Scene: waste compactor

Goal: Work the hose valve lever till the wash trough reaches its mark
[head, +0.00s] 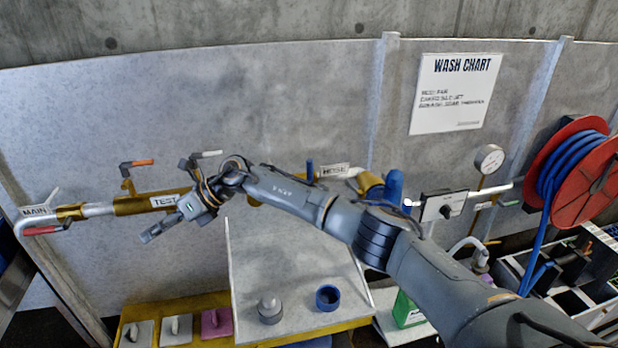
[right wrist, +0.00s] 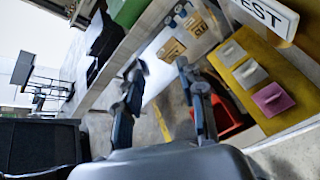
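The HOSE label (head: 333,170) is on the pipe run along the back panel. A blue upright handle (head: 310,169) stands just left of it; my right arm hides part of the pipe there. My right gripper (head: 168,201) is at the left, in front of the TEST label (head: 164,201), left of the HOSE label. In the right wrist view its two fingers (right wrist: 160,68) are spread with nothing between them. I cannot make out a wash trough or its mark for certain. My left gripper is not in view.
A MAIN pipe with red lever (head: 42,230) is at far left. An orange lever (head: 140,162) rises above the TEST pipe. A grey sloped board (head: 255,285) holds a blue cup (head: 327,297). A gauge (head: 489,158) and red hose reel (head: 588,190) are right. A wash chart (head: 457,93) hangs behind.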

